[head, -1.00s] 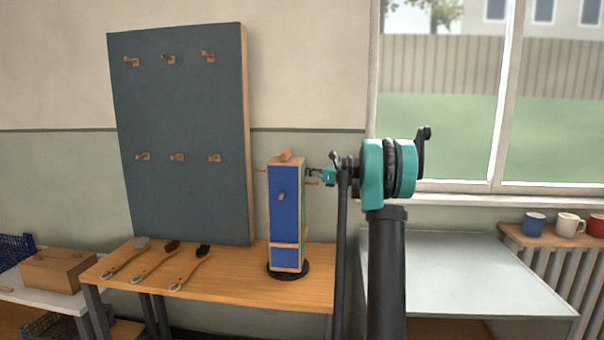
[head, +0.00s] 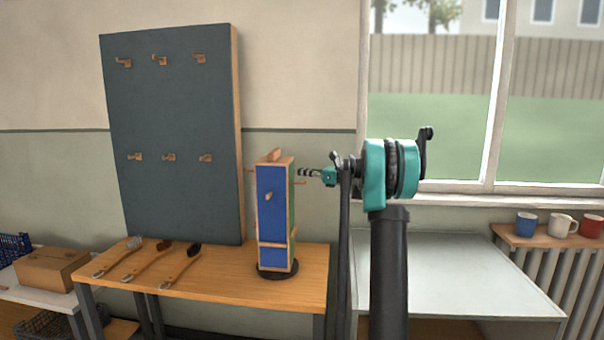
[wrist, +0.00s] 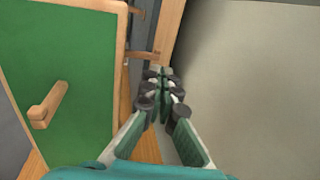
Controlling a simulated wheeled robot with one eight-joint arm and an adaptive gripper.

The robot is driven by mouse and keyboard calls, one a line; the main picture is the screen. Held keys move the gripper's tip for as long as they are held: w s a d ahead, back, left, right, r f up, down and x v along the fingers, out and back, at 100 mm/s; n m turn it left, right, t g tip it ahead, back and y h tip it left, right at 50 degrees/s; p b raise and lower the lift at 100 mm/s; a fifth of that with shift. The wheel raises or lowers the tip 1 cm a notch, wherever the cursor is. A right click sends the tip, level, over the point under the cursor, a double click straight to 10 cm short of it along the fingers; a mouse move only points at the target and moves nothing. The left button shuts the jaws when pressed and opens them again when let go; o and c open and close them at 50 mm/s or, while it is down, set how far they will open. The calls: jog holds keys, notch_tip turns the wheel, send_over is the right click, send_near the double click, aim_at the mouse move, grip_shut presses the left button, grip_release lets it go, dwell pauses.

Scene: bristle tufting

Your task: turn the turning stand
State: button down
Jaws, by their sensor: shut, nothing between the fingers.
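The turning stand (head: 271,215) stands upright on a dark round base on the wooden table. Its blue face, with a wooden peg, is toward the head camera, and a narrow green side shows at its right. My gripper (head: 303,172) is shut and empty, just right of the stand's upper part in the head view. In the wrist view the green side of the stand (wrist: 75,75), wood-framed with a peg (wrist: 48,104), fills the left. My shut fingertips (wrist: 160,74) are beside its edge, close to another peg (wrist: 142,55). I cannot tell whether they touch it.
Several brushes (head: 180,265) lie on the table (head: 215,298) left of the stand. A dark board with hooks (head: 170,110) stands behind them. A clear grey table (head: 460,265) is at the right, with mugs (head: 525,224) on a shelf beyond.

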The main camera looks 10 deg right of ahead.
jog(key=s+d, duration=0.3)
jog(key=d, duration=0.6)
notch_tip(320, 180, up, 7)
jog(key=m+t+h, duration=0.8)
jog(key=m+t, duration=0.2)
jog(key=m, duration=0.7)
jog(key=s+d+f+m+g+h, duration=0.1)
jog(key=s+d+f+m+h, duration=0.1)
jog(key=s+f+m+h, duration=0.45)
jog(key=s+d+f+m+h, duration=0.1)
jog(key=s+d+m+h, duration=0.2)
jog(key=m, duration=0.6)
jog(key=s+a+f+m+g, duration=0.4)
jog(key=s+a+f+m, duration=0.1)
jog(key=s+f, duration=0.6)
jog(key=s+a+f+m+g+y, duration=0.1)
jog(key=s+a+f+m+g, duration=0.4)
jog(key=s+f, duration=0.6)
jog(key=s+a+f+m+g+y, duration=0.1)
jog(key=s+a+f+m+g, duration=0.4)
jog(key=s+f, duration=0.7)
jog(key=s, duration=0.5)
